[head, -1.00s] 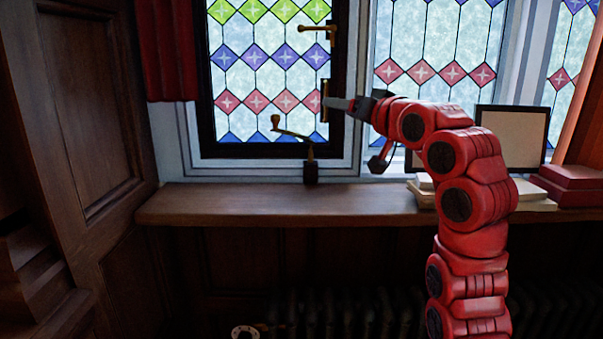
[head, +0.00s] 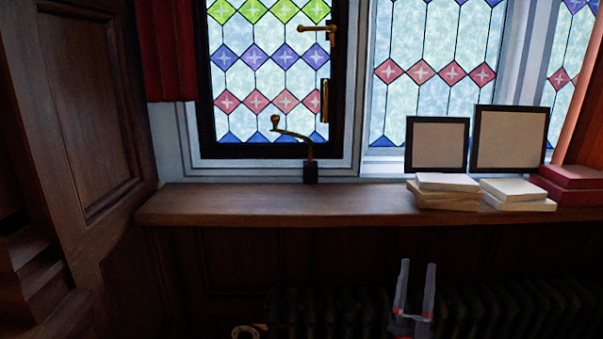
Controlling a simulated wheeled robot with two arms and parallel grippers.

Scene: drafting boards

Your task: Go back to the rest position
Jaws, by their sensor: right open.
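My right gripper (head: 415,290) is low in the head view, below the window sill and in front of the dark radiator. Its two grey fingers point up and stand apart, with nothing between them. The rest of the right arm is out of view, apart from a bit of red at the bottom edge. A small part of what may be my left gripper (head: 246,331) shows at the bottom edge; its state is unclear. The leaded window (head: 268,80) has a dark frame and a brass handle (head: 323,100).
The wooden sill (head: 280,205) juts out above the radiator (head: 480,310). A wood panel (head: 85,110) stands at the left. The sill's left part is clear.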

